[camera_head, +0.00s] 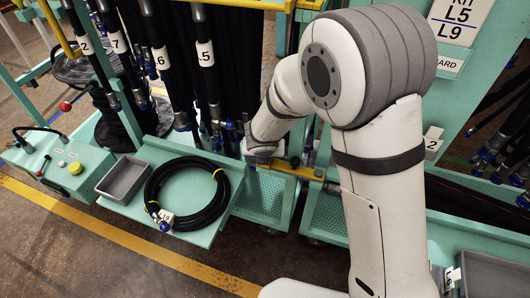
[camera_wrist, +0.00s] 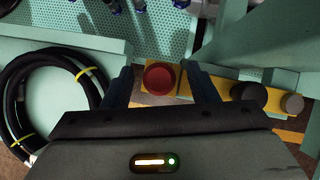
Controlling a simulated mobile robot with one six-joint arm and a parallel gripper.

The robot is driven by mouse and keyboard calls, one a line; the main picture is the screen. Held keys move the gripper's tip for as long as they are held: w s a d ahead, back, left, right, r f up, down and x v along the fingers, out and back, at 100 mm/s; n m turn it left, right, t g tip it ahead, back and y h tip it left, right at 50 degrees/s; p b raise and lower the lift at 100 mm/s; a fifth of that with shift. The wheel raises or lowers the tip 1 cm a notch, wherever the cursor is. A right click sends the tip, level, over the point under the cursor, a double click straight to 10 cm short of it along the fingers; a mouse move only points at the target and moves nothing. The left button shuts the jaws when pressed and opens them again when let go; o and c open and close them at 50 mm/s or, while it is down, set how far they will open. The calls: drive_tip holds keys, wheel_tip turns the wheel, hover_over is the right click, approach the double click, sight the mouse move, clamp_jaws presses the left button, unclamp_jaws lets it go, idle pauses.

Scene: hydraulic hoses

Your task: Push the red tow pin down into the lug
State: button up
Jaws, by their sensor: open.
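The red tow pin (camera_wrist: 159,78) shows its round red head in the wrist view, seen from above on a yellow bar (camera_wrist: 185,84). My gripper (camera_wrist: 160,86) is open, with one dark finger left of the red head and one right of it, gaps on both sides. I cannot tell how far above the head the fingertips are. The lug under the head is hidden. In the head view my gripper (camera_head: 263,160) is at the left end of the yellow bar (camera_head: 300,171), and the pin is hidden behind it.
A black knob (camera_wrist: 248,95) and a grey knob (camera_wrist: 291,104) stand right of the pin. A coiled black hose (camera_head: 187,193) and a grey tray (camera_head: 123,180) lie on the green shelf at left. Hanging hoses (camera_head: 205,60) crowd the rack behind.

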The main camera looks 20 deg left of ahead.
drive_tip(key=p+v, duration=0.3)
drive_tip(key=v, duration=0.4)
drive_tip(key=shift+s+r, duration=0.2)
drive_tip(key=shift+r, duration=0.1)
drive_tip(key=d+r+m+h+p, duration=0.2)
drive_tip(key=d+r+m, duration=0.4)
drive_tip(key=d+m, duration=0.25)
drive_tip(key=d+r+m+h+p, duration=0.1)
drive_tip(key=d+r+m+p, duration=0.1)
drive_tip(key=d+r+m, duration=0.7)
drive_tip(key=s+d+r+m+g+p, duration=0.1)
drive_tip(key=s+d+r+m, duration=0.2)
drive_tip(key=s+d+m, duration=0.3)
drive_tip(key=s+d+r+m+g+y+p, duration=0.1)
drive_tip(key=s+d+m, duration=0.6)
drive_tip(key=m, duration=0.7)
wheel_tip(320, 180, up, 3)
drive_tip(key=shift+s+f+g+y+p, duration=0.3)
drive_tip(key=shift+s+g+p, duration=0.25)
drive_tip(key=shift+s, duration=0.3)
drive_tip(key=shift+s+m, duration=0.1)
drive_tip(key=shift+m, duration=0.35)
drive_tip(key=shift+c, duration=0.3)
